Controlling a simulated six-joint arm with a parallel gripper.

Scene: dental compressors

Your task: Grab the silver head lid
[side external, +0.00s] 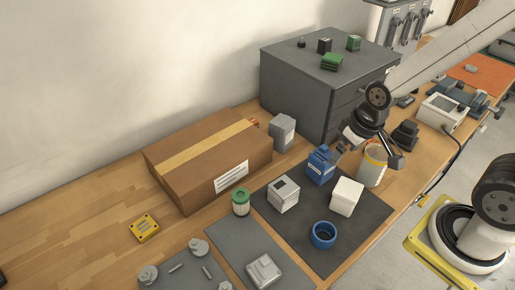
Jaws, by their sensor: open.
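A silver-grey ribbed block (264,270), which looks like the head lid, lies on a grey mat (222,240) at the front centre. My gripper (368,150) is open, far to the upper right of the block. No contact shows between the jaws and either part, though the small view makes this hard to judge.
The dark mat also holds a white block (346,196), a grey-white box (283,194) and a blue ring (323,235). A green-topped jar (240,203) stands by the cardboard box (206,155). A grey drawer cabinet (320,85) stands behind. Small grey parts lie front left.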

